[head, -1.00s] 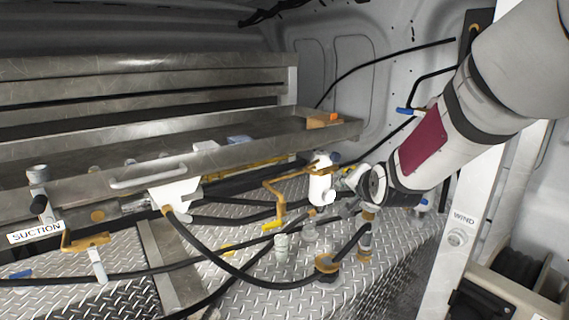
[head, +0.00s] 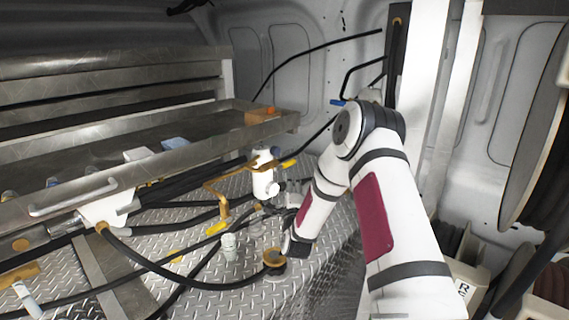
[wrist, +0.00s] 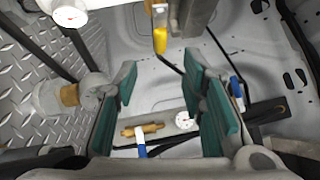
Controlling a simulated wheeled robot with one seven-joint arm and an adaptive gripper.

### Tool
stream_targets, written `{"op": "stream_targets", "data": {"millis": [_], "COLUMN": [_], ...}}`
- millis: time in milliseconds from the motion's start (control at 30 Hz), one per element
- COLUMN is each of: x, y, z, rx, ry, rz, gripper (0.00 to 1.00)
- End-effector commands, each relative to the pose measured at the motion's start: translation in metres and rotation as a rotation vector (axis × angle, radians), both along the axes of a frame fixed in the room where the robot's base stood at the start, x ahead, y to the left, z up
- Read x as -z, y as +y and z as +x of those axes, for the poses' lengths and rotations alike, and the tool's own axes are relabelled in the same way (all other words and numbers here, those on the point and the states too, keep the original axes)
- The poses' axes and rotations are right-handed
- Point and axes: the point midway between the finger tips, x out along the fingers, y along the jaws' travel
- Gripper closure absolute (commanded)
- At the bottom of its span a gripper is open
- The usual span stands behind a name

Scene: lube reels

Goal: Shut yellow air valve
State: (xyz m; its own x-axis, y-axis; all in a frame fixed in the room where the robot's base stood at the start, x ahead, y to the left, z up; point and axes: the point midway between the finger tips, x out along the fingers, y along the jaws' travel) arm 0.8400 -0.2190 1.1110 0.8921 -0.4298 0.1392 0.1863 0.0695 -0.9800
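A valve with a yellow handle (wrist: 160,40) hangs at the top centre of the wrist view, just beyond my fingertips and apart from them. My gripper (wrist: 159,72) is open, with its green-padded fingers spread and nothing between them. In the head view, a yellow handle (head: 288,164) shows beside the white filter body (head: 264,180); I cannot tell for sure that it is the same one. Another yellow handle (head: 217,227) lies lower left on the piping. In the head view my gripper is mostly hidden among the fittings by my wrist.
Brass pipes and black hoses (head: 150,268) crowd the diamond-plate floor. A metal shelf tray (head: 140,170) stands at left. In the wrist view, blue handles (wrist: 236,87) and (wrist: 141,142), a brass fitting (wrist: 70,95) and a gauge (wrist: 183,119) surround my fingers.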

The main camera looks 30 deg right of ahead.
Motion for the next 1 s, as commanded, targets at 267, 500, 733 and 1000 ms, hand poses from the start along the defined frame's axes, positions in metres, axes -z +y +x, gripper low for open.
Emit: {"op": "stream_targets", "data": {"millis": [267, 500, 733, 1000], "x": [-0.007, -0.013, -0.017, -0.019], "y": [-0.019, -0.039, -0.052, -0.056], "z": [0.041, 0.083, 0.110, 0.119], "rx": [0.000, 0.000, -0.001, -0.002], "ry": [-0.002, -0.001, 0.001, 0.003], "rz": [-0.003, -0.004, -0.004, -0.003], "gripper": [0.63, 0.63, 0.63, 0.63]}}
